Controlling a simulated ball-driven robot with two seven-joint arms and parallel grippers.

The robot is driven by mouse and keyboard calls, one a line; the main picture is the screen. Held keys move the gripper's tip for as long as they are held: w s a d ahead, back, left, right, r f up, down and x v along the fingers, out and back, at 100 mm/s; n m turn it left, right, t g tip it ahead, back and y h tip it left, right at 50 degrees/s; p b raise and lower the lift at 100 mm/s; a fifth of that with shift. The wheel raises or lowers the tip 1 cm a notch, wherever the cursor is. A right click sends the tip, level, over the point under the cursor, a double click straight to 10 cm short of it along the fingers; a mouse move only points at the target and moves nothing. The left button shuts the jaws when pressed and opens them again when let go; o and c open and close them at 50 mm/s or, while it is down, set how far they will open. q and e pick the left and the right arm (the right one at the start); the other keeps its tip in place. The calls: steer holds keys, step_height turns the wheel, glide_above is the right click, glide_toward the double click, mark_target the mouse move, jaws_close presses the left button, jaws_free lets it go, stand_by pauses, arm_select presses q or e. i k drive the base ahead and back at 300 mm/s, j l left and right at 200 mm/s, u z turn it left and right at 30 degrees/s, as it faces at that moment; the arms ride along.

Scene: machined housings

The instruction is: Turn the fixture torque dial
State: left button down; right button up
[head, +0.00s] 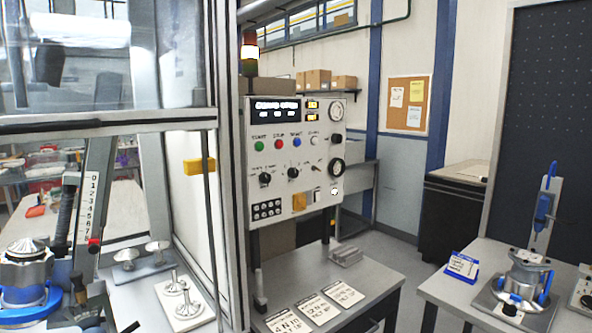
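A grey control panel (294,157) stands upright in the middle of the head view. It carries several black rotary knobs, among them a left knob (265,179), a middle knob (293,172) and an upper right knob (336,139). The labels are too small to tell which is the torque dial. A fixture with a metal housing and blue clamps (525,277) stands on the right bench. A dark round part (586,300) beside it is cut off by the picture edge. Neither of my grippers shows.
Three printed cards (318,308) lie on the grey table (372,272) below the panel, with a small metal block (346,255) behind. A framed glass enclosure (108,124) fills the left, holding another housing (26,270) and metal parts. A blue sign (462,267) stands on the right bench.

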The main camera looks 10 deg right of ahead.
mark_target(292, 173)
steer(key=i+l, duration=0.25)
steer(key=l, duration=0.15)
steer(key=i+l, duration=0.25)
steer(key=l, duration=0.2)
steer(key=i+l, duration=0.25)
steer(key=l, duration=0.15)
